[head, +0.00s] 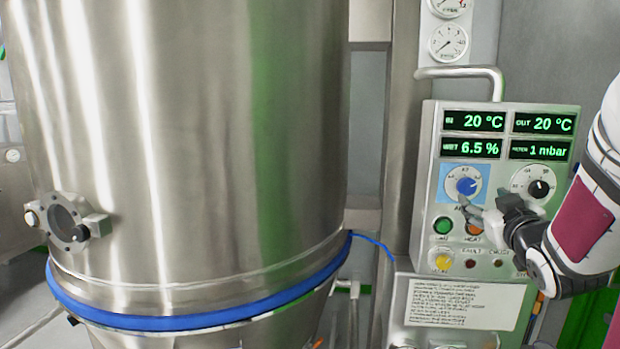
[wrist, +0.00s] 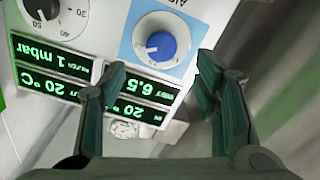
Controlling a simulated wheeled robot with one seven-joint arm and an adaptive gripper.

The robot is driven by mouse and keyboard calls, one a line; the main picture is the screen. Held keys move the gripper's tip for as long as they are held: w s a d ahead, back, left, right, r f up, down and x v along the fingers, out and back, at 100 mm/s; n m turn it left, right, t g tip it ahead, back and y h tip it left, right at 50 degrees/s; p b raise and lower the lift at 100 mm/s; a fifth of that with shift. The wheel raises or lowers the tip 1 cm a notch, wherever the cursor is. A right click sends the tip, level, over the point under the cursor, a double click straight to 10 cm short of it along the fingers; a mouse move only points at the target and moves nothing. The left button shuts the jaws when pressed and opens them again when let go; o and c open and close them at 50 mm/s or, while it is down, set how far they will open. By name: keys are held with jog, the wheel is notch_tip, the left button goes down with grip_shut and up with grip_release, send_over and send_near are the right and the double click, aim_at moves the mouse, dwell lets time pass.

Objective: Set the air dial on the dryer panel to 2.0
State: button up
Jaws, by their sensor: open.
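The air dial is a blue knob (head: 466,187) on a white round scale with a light-blue backing, on the left of the dryer panel (head: 425,190). The knob also shows upside down in the wrist view (wrist: 161,46). A white pointer mark shows on the knob, but the scale numbers are too small to read the setting. My gripper (head: 483,207) is open and empty, just in front of the panel beside the blue knob's lower right. In the wrist view its fingers (wrist: 163,70) stand apart, with the knob beyond and between them, apparently not touched.
A black-knob dial (head: 541,188) sits right of the blue one, close to my arm. Green (head: 443,225), orange and yellow (head: 442,262) buttons lie below. Displays (head: 474,121) read 20 °C, 20 °C, 6.5 % and 1 mbar. A large steel vessel (head: 200,130) fills the left.

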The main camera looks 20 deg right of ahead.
aim_at(468, 188)
jog(key=x, duration=0.9)
jog(key=shift+w+a+f, duration=0.1)
jog(key=c, duration=1.1)
